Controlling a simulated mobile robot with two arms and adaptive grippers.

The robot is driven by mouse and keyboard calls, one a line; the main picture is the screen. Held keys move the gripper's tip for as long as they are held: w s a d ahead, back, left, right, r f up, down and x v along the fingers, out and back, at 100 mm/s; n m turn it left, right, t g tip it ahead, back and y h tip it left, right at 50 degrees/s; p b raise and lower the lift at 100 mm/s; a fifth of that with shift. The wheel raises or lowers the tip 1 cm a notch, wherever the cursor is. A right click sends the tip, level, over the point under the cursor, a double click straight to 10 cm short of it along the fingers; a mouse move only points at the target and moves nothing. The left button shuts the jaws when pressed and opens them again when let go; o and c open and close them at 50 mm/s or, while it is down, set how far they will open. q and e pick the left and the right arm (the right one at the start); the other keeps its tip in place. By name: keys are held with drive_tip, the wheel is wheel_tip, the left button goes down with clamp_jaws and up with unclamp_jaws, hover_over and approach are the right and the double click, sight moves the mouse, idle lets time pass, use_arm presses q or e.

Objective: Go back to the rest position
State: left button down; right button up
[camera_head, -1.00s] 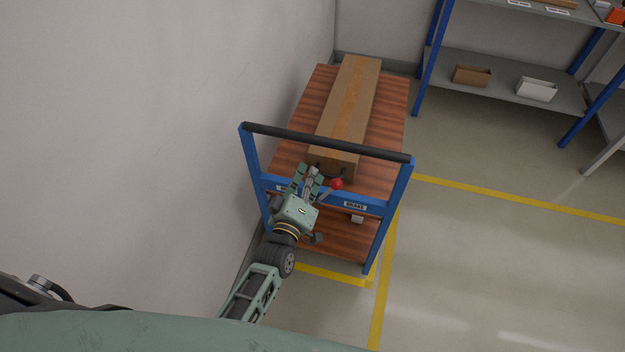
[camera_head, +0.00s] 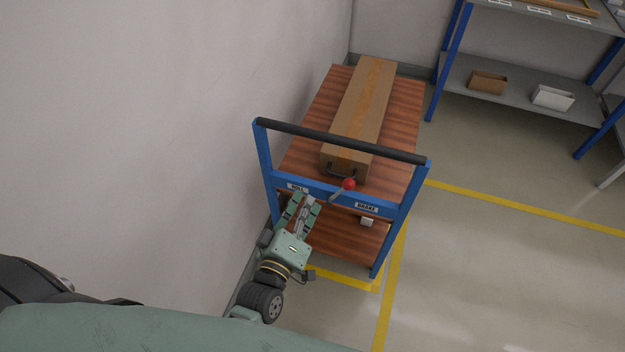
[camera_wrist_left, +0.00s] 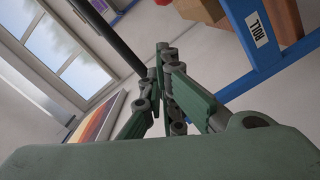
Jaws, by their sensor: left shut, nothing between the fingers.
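My left gripper (camera_head: 304,200) is shut and empty in the head view, its fingers just in front of the trolley's blue crossbar. In the left wrist view its fingers (camera_wrist_left: 163,55) come together at the tips with nothing between them. The lever with a red knob (camera_head: 348,184) sits on the crossbar, to the right of the fingertips and apart from them. The crossbar carries ROLL and BRAKE labels; the ROLL label (camera_wrist_left: 257,29) shows in the left wrist view. My right gripper is in neither view.
The trolley (camera_head: 410,110) has wooden shelves, blue posts and a black handle (camera_head: 340,141). A long cardboard box (camera_head: 362,105) lies on its top. A wall stands close at left. A blue-post shelf rack (camera_head: 520,90) holds small boxes at the back right. The floor at right is clear.

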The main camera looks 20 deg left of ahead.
use_arm(q)
drive_tip(key=s+f+m+g, duration=0.2)
drive_tip(key=s+f+g, duration=0.15)
drive_tip(key=f, duration=0.65)
drive_tip(key=s+f+m+g, duration=0.25)
drive_tip(key=s+f, duration=0.25)
drive_tip(key=f, duration=0.4)
drive_tip(key=s+f+m+g, duration=0.25)
drive_tip(key=s+f, duration=0.25)
drive_tip(key=f, duration=0.5)
drive_tip(key=s+a+f+m+g, duration=0.2)
drive_tip(key=s+f, duration=0.3)
drive_tip(key=s, duration=0.3)
drive_tip(key=s+a+f+m+g+y, duration=0.1)
drive_tip(key=s+a+f+m+g, duration=0.1)
drive_tip(key=s, duration=0.7)
drive_tip(key=s+a+f+m+g, duration=0.2)
drive_tip(key=s+a+f+g, duration=0.2)
drive_tip(key=s+f, duration=0.4)
drive_tip(key=shift+s+a+y, duration=0.25)
drive_tip(key=shift+a+y, duration=0.05)
drive_tip(key=shift+a, duration=0.35)
